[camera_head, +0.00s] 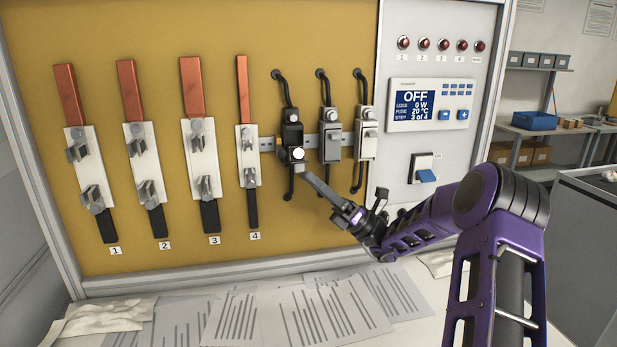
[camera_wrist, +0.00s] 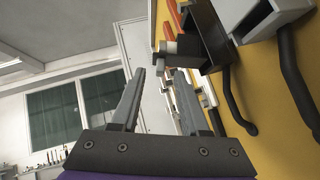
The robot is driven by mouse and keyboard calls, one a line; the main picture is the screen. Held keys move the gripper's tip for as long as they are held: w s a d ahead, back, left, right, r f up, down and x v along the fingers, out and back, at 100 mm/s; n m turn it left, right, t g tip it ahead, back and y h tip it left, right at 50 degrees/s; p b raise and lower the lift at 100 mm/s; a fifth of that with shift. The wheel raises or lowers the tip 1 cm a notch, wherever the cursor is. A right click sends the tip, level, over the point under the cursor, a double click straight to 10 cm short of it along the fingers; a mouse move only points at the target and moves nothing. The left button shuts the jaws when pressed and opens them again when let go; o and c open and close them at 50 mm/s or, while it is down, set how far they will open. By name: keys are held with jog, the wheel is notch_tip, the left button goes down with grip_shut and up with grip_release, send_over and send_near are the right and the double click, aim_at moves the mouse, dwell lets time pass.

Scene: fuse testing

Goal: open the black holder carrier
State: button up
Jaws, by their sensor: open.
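The black holder (camera_head: 292,130) is the leftmost of three fuse holders on the rail of the yellow panel. Its carrier (camera_head: 295,153) is the dark lower front part, with a pale round spot on it. I cannot tell for sure how far it is tilted out. My gripper (camera_head: 302,168) reaches up from the lower right, with its fingertips close below the carrier. In the wrist view the jaws (camera_wrist: 157,74) stand apart with nothing clearly held between them. A black part of the holder (camera_wrist: 204,36) shows just beyond the right fingertip; contact is unclear.
Two grey holders (camera_head: 330,135) (camera_head: 366,133) stand close on the right, with black cables above and below. White fuse bases (camera_head: 248,155) with metal clips stand on the left. A control display (camera_head: 416,105) reads OFF, step 3 of 4. Papers (camera_head: 245,318) lie on the bench below.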

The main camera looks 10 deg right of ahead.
jog(key=v, duration=1.5)
jog(key=shift+d+f, duration=0.15)
jog(key=shift+f, duration=0.05)
